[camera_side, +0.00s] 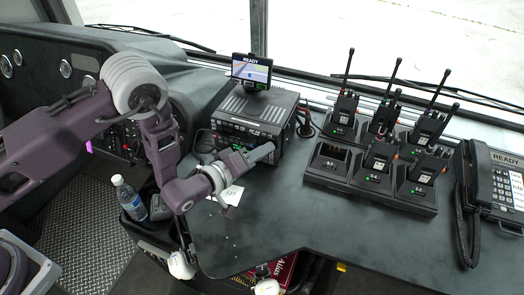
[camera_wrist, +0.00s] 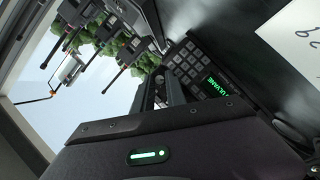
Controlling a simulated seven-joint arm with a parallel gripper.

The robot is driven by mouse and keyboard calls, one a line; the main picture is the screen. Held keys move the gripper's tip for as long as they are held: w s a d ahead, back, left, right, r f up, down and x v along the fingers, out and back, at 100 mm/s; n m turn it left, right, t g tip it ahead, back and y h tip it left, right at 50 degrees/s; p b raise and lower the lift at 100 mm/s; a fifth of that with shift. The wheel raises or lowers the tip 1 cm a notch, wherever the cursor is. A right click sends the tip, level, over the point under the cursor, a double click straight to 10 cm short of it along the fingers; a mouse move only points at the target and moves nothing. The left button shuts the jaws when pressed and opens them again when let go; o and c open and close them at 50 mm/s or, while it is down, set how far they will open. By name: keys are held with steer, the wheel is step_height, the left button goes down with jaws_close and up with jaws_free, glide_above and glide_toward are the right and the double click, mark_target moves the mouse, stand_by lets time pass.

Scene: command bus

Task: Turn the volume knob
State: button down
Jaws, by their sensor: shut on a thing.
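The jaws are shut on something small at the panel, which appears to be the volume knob. The fingers hide the knob itself, so its angle cannot be seen.
A charging dock (camera_side: 345,186) with several handheld radios stands right of the radio. A desk phone (camera_side: 497,185) is at the far right. A white paper (camera_side: 231,195) lies below my gripper. A water bottle (camera_side: 128,197) stands at left. The front desk area is clear.

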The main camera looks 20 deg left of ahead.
steer(key=shift+m, duration=0.3)
steer(key=m+y, duration=0.2)
steer(key=shift+d+r+m+g, duration=0.2)
steer(key=shift+m+g, duration=0.2)
steer(key=m+y, duration=0.2)
steer(key=m, duration=0.1)
steer(key=shift+d+r+m+y, duration=0.1)
steer(key=shift+d+m+y, duration=0.2)
steer(key=shift+y, duration=0.1)
steer(key=m+y, duration=0.2)
steer(key=m, duration=0.1)
steer(key=shift+d+y, duration=0.15)
steer(key=shift+y, duration=0.25)
steer(key=shift+d+m+y, duration=0.1)
steer(key=shift+m+y, duration=1)
steer(key=shift+m, duration=0.5)
steer(key=c, duration=1.4)
jaws_free()
steer(key=shift+o, duration=0.2)
